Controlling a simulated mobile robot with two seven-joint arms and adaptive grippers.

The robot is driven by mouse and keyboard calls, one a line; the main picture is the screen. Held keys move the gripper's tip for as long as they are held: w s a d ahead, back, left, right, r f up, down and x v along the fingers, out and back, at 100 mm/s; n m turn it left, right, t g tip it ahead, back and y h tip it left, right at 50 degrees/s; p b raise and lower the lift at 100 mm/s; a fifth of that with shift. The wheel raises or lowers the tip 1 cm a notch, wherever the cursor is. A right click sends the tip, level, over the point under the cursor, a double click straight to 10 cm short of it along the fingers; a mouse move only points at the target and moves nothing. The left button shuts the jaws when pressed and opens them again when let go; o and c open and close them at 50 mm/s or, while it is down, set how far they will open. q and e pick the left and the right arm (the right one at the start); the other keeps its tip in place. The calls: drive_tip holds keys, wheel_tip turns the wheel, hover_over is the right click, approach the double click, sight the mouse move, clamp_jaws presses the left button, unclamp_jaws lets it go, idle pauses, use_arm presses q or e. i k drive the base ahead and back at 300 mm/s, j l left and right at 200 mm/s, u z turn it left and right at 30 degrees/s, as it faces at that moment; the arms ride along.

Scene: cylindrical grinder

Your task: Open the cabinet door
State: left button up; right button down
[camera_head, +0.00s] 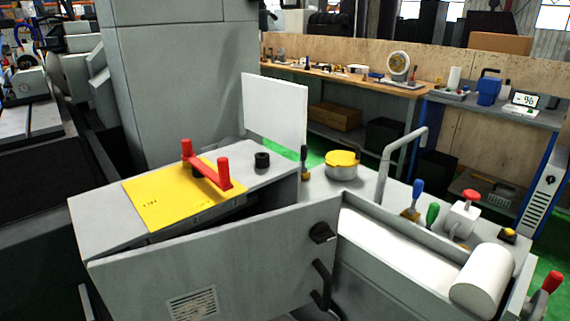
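The cabinet door (240,262) is a grey panel at the bottom centre, with a slotted vent plate (192,303) low on its left. A black knob (322,232) and a black curved handle (321,283) sit near its right edge. The door stands ajar: a dark wedge-shaped gap shows between its top edge and the grey cabinet (275,185), wider toward the right. The cabinet's inside is too dark to make out. The door's lower part is cut off by the picture edge. Neither of my grippers is in view.
A yellow plate (165,205) with a red handle (207,166) lies on the cabinet top. Right of the door are a white roll (483,279), a bent grey pipe (390,155) and several coloured levers. A workbench (390,88) stands behind.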

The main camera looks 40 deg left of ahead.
sight(267, 266)
drive_tip(key=u, duration=1.75)
